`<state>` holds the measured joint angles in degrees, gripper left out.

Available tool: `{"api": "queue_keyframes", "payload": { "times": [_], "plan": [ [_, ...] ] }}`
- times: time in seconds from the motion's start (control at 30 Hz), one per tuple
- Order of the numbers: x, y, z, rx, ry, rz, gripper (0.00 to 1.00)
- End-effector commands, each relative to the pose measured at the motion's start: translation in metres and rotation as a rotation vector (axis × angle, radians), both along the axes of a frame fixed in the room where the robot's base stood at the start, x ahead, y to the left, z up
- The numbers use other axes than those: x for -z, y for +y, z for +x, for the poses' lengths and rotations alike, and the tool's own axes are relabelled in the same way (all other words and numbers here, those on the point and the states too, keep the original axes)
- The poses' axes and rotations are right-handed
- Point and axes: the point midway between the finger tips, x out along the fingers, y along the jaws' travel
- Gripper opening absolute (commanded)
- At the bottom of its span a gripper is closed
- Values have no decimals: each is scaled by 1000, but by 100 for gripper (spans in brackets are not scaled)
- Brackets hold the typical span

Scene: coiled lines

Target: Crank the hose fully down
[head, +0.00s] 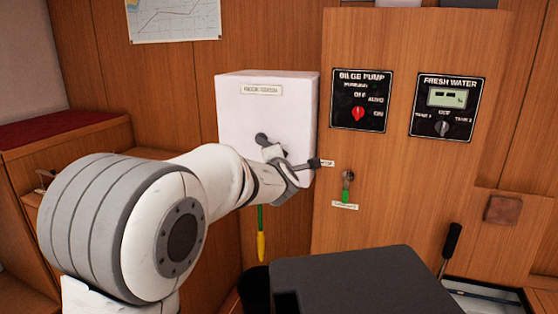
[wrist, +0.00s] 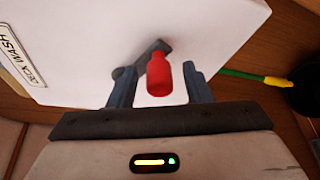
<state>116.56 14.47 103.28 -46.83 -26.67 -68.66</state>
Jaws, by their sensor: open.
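A white box (head: 235,115) labelled deck wash is fixed to the wooden wall; it also shows in the wrist view (wrist: 200,25). Its crank has a dark arm (wrist: 145,57) and a red handle (wrist: 159,76). My gripper (wrist: 160,78) is open, with one finger on each side of the red handle. Gaps show between the handle and both fingers. In the head view my arm hides most of the crank. The green hose (head: 260,217) hangs below the box and ends in a yellow nozzle (head: 261,247); both also show in the wrist view.
A dark bucket (head: 254,290) stands below the nozzle. Right of the box are a small tap (head: 347,178), a bilge pump panel (head: 361,101) and a fresh water panel (head: 446,107). A dark flat-topped block (head: 360,280) fills the lower middle.

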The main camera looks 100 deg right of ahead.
Motion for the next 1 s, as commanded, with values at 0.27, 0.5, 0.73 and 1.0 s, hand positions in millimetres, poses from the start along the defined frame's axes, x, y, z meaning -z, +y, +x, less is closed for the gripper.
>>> {"api": "queue_keyframes", "payload": {
  "times": [0.27, 0.5, 0.73, 1.0],
  "plan": [
    [-8, 37, 4, 2, 0, -1, 45],
    [-11, 70, 8, 0, 0, 0, 45],
    [-11, 76, 8, 0, 0, 1, 45],
    [-11, 76, 8, 1, 0, 1, 45]
  ]
}}
